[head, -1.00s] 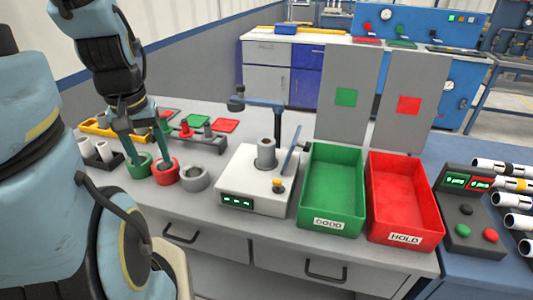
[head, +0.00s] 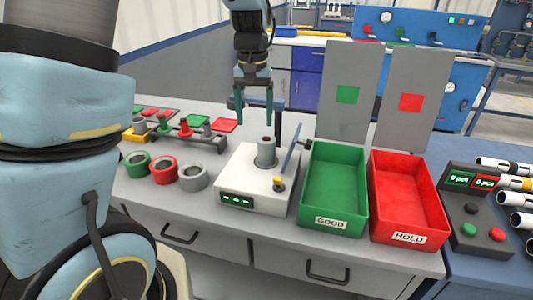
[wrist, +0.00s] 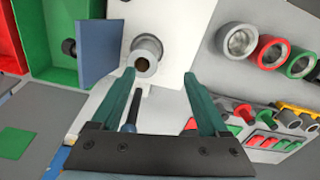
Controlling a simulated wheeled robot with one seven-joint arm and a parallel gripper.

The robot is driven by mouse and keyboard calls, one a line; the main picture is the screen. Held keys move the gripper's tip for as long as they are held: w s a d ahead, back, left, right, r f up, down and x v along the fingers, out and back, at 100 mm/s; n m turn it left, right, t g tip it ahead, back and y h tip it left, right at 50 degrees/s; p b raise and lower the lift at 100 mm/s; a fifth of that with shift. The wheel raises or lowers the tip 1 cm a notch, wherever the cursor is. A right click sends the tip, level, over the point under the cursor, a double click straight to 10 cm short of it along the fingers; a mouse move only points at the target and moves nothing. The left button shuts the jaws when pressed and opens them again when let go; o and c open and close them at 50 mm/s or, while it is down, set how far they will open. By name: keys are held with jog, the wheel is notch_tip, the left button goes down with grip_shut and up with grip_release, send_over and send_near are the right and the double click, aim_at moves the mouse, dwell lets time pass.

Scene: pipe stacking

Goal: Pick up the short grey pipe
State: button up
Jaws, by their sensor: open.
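A short grey pipe (head: 266,152) stands upright on the white device (head: 240,185) with the green display. In the wrist view the pipe (wrist: 147,52) shows its open top end, with a dark bore. My gripper (head: 254,107) is open and empty, pointing down above the device. Its fingertips are above the pipe and slightly to its left in the head view. In the wrist view the pipe's top lies just beyond the spread fingertips (wrist: 158,74), apart from them.
Green (head: 335,190) and red (head: 405,195) bins are further right. Green (head: 137,164), red (head: 163,169) and grey (head: 193,177) rings lie left.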

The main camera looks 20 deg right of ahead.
aim_at(267, 148)
jog(key=d+f+p, duration=0.1)
jog(key=f, duration=0.2)
jog(key=d+f+p, duration=0.1)
jog(key=f, duration=0.3)
jog(key=d+f+p, duration=0.1)
jog(key=f, duration=0.2)
jog(key=shift+s+f, duration=0.2)
jog(key=shift+f, duration=0.2)
grip_shut()
dwell(0.4)
